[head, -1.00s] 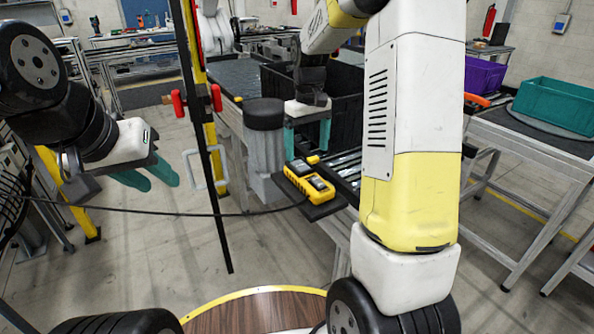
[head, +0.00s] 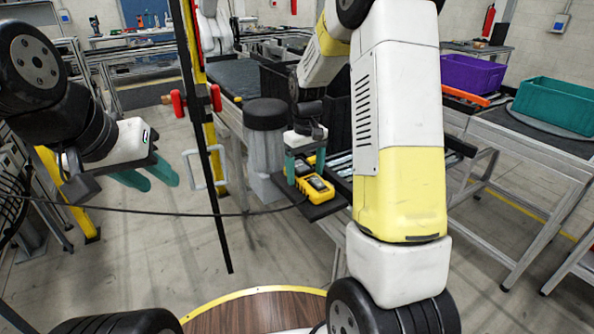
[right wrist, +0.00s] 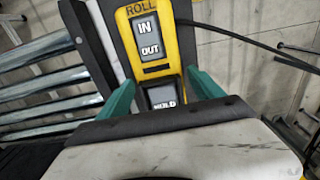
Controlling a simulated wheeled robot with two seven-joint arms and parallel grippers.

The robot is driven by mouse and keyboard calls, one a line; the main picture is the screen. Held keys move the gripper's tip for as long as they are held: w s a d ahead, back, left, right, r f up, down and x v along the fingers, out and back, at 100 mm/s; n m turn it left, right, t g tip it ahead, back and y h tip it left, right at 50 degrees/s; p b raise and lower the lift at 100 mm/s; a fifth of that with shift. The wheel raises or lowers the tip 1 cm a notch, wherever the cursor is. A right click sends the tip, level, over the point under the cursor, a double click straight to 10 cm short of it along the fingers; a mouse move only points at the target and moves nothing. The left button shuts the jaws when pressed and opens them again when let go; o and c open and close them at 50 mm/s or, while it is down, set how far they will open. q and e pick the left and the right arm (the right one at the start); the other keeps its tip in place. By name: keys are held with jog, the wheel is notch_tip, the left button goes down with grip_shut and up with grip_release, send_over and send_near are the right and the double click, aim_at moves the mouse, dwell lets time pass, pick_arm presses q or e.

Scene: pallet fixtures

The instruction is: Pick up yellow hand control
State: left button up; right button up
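The yellow hand control (head: 313,186) lies on a small dark shelf at the end of the roller table. In the right wrist view the hand control (right wrist: 177,47) shows ROLL, IN, OUT and HOLD labels. My right gripper (head: 305,170) is down over its near part, teal fingers pointing down. In the right wrist view the two fingers of my right gripper (right wrist: 163,88) stand apart, one on each side of the control; firm contact cannot be made out. My left gripper (head: 150,177) hangs at the left, empty, its teal fingers apart.
A black cable (head: 150,211) runs from the control to the left. A dark vertical bar (head: 215,180) and a yellow post stand left of the shelf. A dark cylinder (head: 264,115) stands beside it. Purple (head: 472,75) and teal (head: 556,105) crates sit at the right.

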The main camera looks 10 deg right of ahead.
jog(key=c, duration=1.4)
jog(key=shift+c, duration=0.5)
jog(key=shift+r, duration=0.2)
